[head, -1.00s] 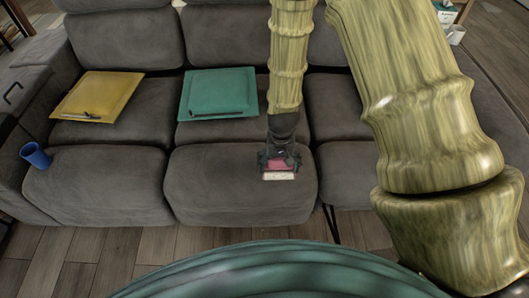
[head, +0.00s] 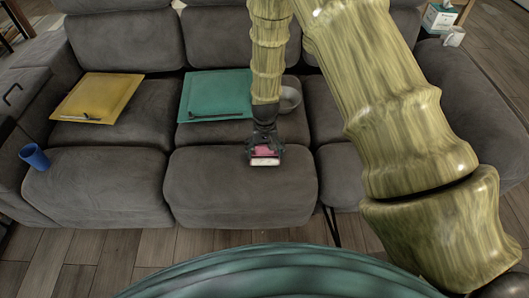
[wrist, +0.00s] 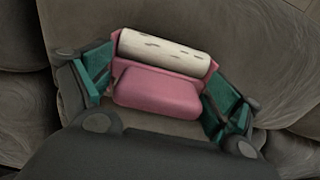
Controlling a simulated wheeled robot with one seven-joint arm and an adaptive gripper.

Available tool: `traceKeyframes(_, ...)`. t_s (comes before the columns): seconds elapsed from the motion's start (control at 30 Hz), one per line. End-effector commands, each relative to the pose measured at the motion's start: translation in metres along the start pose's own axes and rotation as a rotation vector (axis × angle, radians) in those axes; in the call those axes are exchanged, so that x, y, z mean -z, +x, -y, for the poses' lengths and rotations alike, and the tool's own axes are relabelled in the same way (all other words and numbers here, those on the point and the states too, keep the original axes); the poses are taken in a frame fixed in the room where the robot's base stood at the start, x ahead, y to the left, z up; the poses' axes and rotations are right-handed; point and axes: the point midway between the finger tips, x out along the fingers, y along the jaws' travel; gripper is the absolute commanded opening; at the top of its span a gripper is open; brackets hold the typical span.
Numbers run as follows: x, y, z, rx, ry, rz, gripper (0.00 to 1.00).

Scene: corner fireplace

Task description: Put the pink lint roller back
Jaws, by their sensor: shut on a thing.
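The pink lint roller (head: 264,152) is held in my gripper (head: 265,148) over the middle seat of the grey sofa, near its front. In the wrist view the lint roller (wrist: 160,85) has a pink body and a pale roll with dark flecks. The green-padded fingers of my gripper (wrist: 158,92) are closed on its two sides. I cannot tell how high it is above the seat. No holder for the roller can be made out.
A green board (head: 205,95) lies on the middle seat, behind my gripper, and a grey bowl (head: 290,98) is to its right. A yellow board (head: 95,95) and a blue cup (head: 34,157) are at the left. A tissue box (head: 438,19) and white mug (head: 453,36) stand back right.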

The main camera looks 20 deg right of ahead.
Motion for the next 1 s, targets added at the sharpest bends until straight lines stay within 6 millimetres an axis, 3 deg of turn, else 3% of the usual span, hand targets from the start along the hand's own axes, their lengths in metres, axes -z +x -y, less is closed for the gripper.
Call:
traceKeyframes(0.4, 0.000, 0.006, 0.000, 0.000, 0.000, 0.000, 0.72)
traceKeyframes(0.43, 0.000, 0.006, 0.000, 0.000, 0.000, 0.000, 0.93)
traceKeyframes(0.5, 0.000, 0.006, 0.000, 0.000, 0.000, 0.000, 1.00)
traceKeyframes(0.83, 0.000, 0.006, 0.000, 0.000, 0.000, 0.000, 1.00)
traceKeyframes(1.0, 0.000, -0.004, 0.000, 0.000, 0.000, -0.002, 1.00)
